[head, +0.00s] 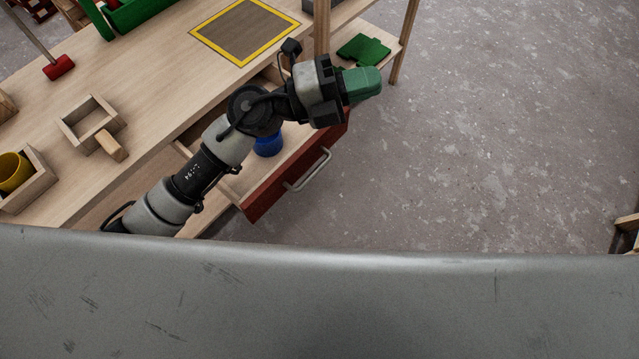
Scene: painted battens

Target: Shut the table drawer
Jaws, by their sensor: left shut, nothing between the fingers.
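The table drawer stands pulled out from under the wooden table (160,65). Its red front (268,198) has a grey metal bar handle (309,171). A blue round object (268,141) sits inside the drawer, partly hidden by my arm. My left arm reaches across above the drawer. My left gripper (372,84), with green fingers, is shut and empty. In the picture it lies beyond the far right end of the red front, apart from the handle. My right gripper is out of view.
A yellow-bordered square (209,33) marks the tabletop. Wooden boxes, one with a yellow cup (14,171), and a red-headed mallet (59,67) are at left. A green item (363,50) lies on a low shelf. The floor (500,130) before the drawer is clear.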

